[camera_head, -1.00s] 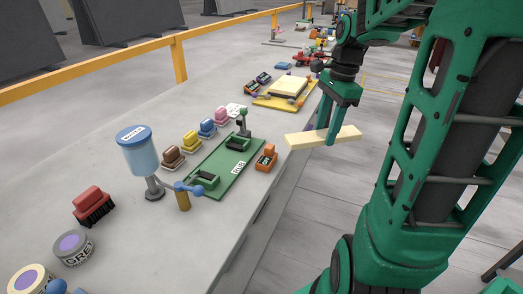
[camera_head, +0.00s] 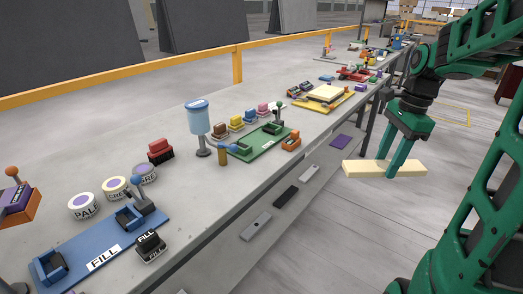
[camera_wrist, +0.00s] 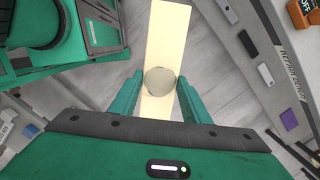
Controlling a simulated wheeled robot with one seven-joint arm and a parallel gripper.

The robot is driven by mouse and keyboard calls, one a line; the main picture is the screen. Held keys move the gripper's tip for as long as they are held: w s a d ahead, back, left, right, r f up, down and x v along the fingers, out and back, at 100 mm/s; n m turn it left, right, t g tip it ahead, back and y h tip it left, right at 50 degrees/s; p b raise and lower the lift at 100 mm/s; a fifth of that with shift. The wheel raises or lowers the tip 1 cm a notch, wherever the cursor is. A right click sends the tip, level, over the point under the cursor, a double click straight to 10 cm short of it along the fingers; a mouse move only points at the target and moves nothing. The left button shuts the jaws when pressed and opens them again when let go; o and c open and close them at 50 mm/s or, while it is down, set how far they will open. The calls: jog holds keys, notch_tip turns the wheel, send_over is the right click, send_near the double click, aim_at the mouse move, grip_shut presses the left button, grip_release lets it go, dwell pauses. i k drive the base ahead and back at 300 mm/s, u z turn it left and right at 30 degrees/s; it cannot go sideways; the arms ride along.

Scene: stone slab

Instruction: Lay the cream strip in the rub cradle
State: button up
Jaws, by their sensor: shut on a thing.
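The cream strip (camera_head: 384,169) is a long pale bar held level in my gripper (camera_head: 394,172), out in front of the bench over the floor. In the wrist view the strip (camera_wrist: 165,35) runs lengthwise between the green fingers (camera_wrist: 159,98), with a round pale disc showing on its face. My gripper is shut on it near its middle. The rub cradle (camera_head: 258,144) is a green plate with dark clamps on the bench, left of my gripper and apart from it. Its label is too small to read now.
The stone bench (camera_head: 190,214) has a long front edge between my gripper and the cradle. A blue FILL cradle (camera_head: 130,232) lies nearer, and a yellow plate (camera_head: 345,102) with a cream slab lies beyond. An orange block (camera_head: 291,141) sits beside the green plate. Floor around the strip is clear.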

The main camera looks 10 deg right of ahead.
aim_at(257, 137)
jog(key=z, duration=0.2)
jog(key=k, duration=0.1)
jog(key=z, duration=0.65)
jog(key=i, duration=1.75)
jog(key=u, duration=2.45)
jog(key=k, duration=0.25)
